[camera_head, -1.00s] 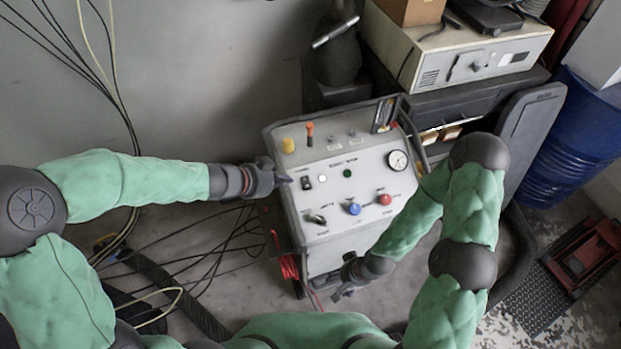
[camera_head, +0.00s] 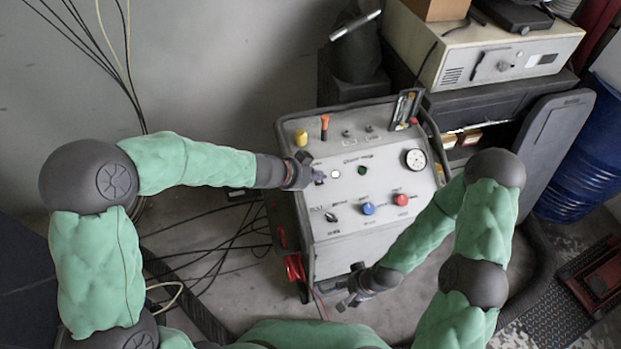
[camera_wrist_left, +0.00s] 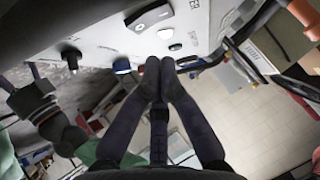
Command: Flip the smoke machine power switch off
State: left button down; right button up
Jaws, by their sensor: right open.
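The smoke machine (camera_head: 335,215) is the grey cart with a sloped control panel, in the middle of the head view. My left gripper (camera_head: 316,177) is over the panel's upper left, just left of the white button (camera_head: 336,174), and hides the switch area. In the left wrist view, its fingertips (camera_wrist_left: 160,65) are together and hold nothing. The black rocker power switch (camera_wrist_left: 148,15) shows near the top of that view, apart from the fingertips; its position is unclear. My right gripper (camera_head: 350,297) is open and empty below the machine's front.
The panel also has a blue knob (camera_head: 368,208), a red knob (camera_head: 401,199), a black knob (camera_head: 331,216), a yellow cap (camera_head: 301,137) and a gauge (camera_head: 416,159). Cables (camera_head: 225,245) lie on the floor at left. A bench (camera_head: 490,100) stands behind at right.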

aim_at(316, 185)
pick_arm(q)
jog(key=shift+w+a+f+b, duration=0.1)
jog(key=shift+w+f+b, duration=0.2)
jog(key=shift+f, duration=0.3)
jog(key=shift+w+a+f+b, duration=0.15)
jog(key=shift+f+b, duration=0.1)
jog(key=shift+f, duration=0.3)
jog(key=f+b, duration=0.1)
jog(key=b, duration=0.3)
jog(key=shift+f+t, duration=0.1)
jog(key=shift+t, duration=0.3)
jog(key=shift+r, duration=0.2)
jog(key=shift+r+p, duration=0.85)
jog(key=shift+p, duration=0.35)
